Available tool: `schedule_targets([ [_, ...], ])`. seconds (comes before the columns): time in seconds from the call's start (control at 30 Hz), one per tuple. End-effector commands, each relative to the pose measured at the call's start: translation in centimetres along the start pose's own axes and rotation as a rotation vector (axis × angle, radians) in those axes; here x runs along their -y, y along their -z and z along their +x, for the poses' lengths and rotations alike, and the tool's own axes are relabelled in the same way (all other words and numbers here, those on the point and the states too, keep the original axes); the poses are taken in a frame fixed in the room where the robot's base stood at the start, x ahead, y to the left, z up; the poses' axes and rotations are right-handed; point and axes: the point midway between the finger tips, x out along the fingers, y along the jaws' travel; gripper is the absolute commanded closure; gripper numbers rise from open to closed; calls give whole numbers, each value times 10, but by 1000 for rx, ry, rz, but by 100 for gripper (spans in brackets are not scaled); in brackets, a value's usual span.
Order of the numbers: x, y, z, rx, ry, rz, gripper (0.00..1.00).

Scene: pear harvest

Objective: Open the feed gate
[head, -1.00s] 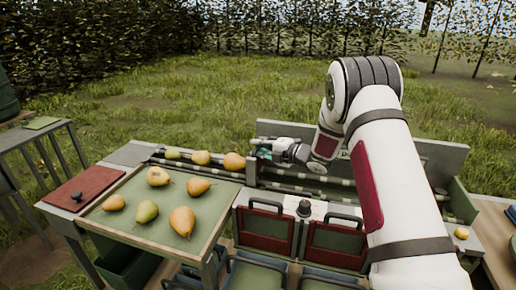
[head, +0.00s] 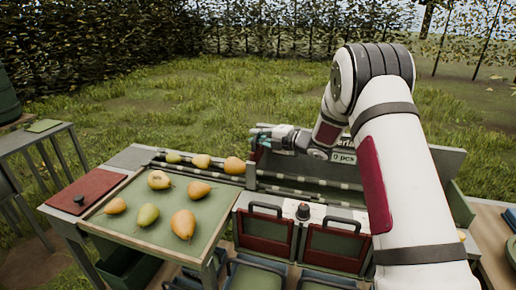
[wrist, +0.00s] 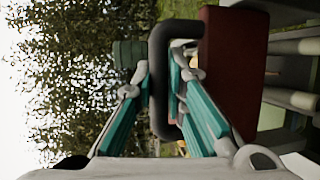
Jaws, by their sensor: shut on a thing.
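The feed gate is a dark red panel (wrist: 226,75) with a black loop handle (wrist: 157,90) in the wrist view. In the head view a small part of the red gate (head: 256,152) shows by the fingers, just above the lane. The rest of it is hidden.
Several pears lie on the green sorting tray (head: 133,207). A few pears (head: 201,161) wait in the lane left of the gate. Rollers (head: 305,181) right of it look bare. A grey back panel (head: 430,160) stands behind my arm.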

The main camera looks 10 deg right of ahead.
Motion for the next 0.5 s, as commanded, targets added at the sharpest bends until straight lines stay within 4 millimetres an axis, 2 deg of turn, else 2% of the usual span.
schedule_targets([
  [0.1, -12, -1, -3, 1, 2, -3, 100],
  [0.4, -12, -1, -3, 0, 3, -2, 100],
  [0.43, -12, -1, -3, 0, 4, -2, 81],
  [0.5, -11, -1, -3, 0, 4, -1, 79],
])
